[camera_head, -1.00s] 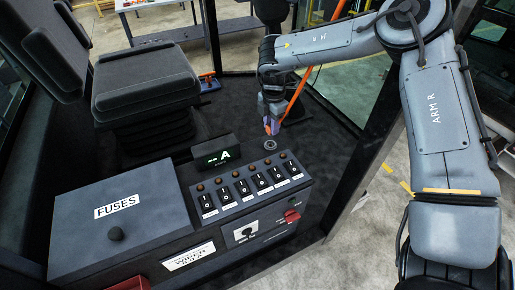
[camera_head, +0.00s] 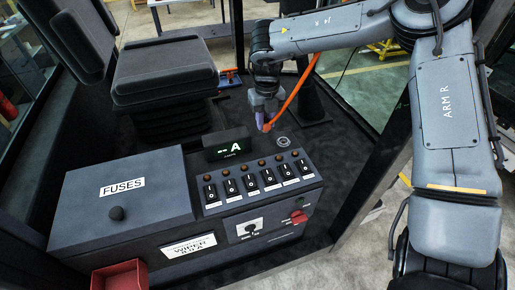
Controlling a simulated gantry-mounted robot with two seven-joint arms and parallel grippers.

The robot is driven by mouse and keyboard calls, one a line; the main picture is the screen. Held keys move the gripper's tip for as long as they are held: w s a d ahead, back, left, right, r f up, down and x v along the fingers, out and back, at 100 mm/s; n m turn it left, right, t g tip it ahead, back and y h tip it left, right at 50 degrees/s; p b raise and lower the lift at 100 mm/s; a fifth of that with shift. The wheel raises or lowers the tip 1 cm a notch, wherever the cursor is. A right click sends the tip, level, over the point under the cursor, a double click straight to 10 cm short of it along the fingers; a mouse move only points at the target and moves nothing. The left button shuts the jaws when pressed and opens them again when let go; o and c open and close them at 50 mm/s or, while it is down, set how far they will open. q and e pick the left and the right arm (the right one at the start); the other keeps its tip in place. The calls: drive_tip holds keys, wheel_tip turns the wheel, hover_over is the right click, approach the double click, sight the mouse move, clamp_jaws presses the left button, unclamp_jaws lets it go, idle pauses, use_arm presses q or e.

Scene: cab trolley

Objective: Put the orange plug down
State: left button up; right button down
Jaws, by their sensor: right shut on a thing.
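The orange plug (camera_head: 266,127) is a small orange tip under my right gripper (camera_head: 262,118), with an orange cable (camera_head: 295,97) rising from it to the upper right. My right gripper points down and is shut on the plug; its fingers hide most of the plug's body. The plug is above the back edge of the console, left of a round grey socket (camera_head: 283,141), and apart from it. My left gripper is not in view.
The switch panel (camera_head: 258,180) has several rocker switches, with a display (camera_head: 228,147) reading "A" behind it. A fuse box (camera_head: 120,195) stands left, a red open bin (camera_head: 120,276) at the bottom. A black seat (camera_head: 165,75) is behind. Dark floor is open beyond the console.

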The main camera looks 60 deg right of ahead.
sight(265, 120)
drive_tip(key=shift+w+f, duration=0.2)
drive_tip(key=shift+f, duration=3.45)
drive_tip(key=shift+f, duration=0.2)
drive_tip(key=c, duration=0.9)
unclamp_jaws()
drive_tip(key=shift+o, duration=0.2)
drive_tip(key=shift+r, duration=0.1)
wheel_tip(265, 120, up, 12)
drive_tip(key=shift+r, duration=0.15)
